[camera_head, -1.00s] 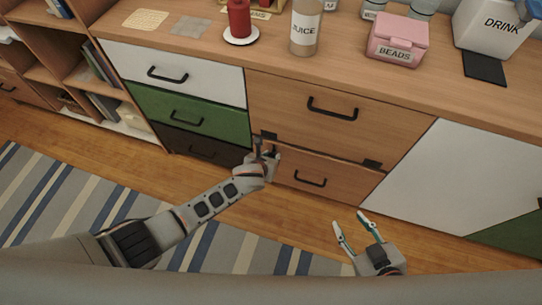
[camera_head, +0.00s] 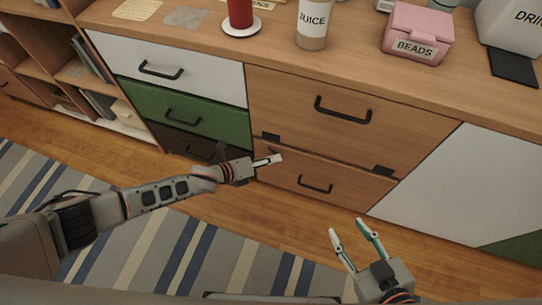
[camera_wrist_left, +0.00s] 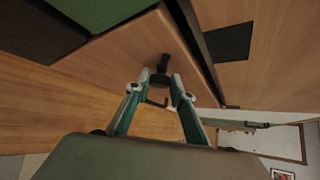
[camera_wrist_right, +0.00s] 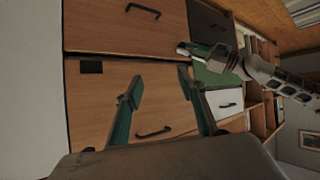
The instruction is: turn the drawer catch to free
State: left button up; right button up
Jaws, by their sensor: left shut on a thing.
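The drawer catch (camera_wrist_left: 163,64) is a small dark piece on a wooden drawer front, seen between my left fingertips in the left wrist view. My left gripper (camera_wrist_left: 160,80) is shut on it. In the head view my left gripper (camera_head: 274,159) reaches across the top left of the lower wooden drawer (camera_head: 345,183) and hides the catch. That drawer has a black handle (camera_head: 315,184). My right gripper (camera_head: 347,230) is open and empty, in front of the cabinet. In the right wrist view its fingers (camera_wrist_right: 158,82) stand apart with nothing between them.
White, green and dark drawers are at the left. A juice container (camera_head: 312,30) and pink beads box (camera_head: 418,35) stand on top.

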pick_arm(q)
jog(key=n+h+b, duration=0.1)
jog(key=h+b, duration=0.1)
jog(key=b, duration=0.1)
jog(key=f+n+h+b, duration=0.1)
jog(key=n+h+b, duration=0.1)
jog(key=b, duration=0.1)
jog(key=n+t+h+b, duration=0.1)
jog(key=b, duration=0.3)
jog(key=shift+s+a+f+n+h, duration=0.2)
jog(key=shift+f+n+h, duration=0.1)
jog(key=shift+f+h, duration=0.1)
jog(key=shift+o, duration=0.2)
jog(key=shift+w+r, duration=0.15)
jog(key=shift+r, duration=0.15)
pick_arm(e)
jog(key=a+r+m+t+y, duration=0.1)
jog(key=a+m+y, duration=0.1)
jog(key=a+m, duration=0.6)
jog(key=shift+s+a+m+t, duration=0.35)
jog(key=shift+a+m+t, duration=0.05)
jog(key=shift+a, duration=0.9)
pick_arm(q)
jog(key=shift+c, duration=0.2)
jog(key=o, duration=1.1)
jog(key=shift+w, duration=0.1)
jog(key=v, duration=1.2)
jog(key=shift+f, duration=0.1)
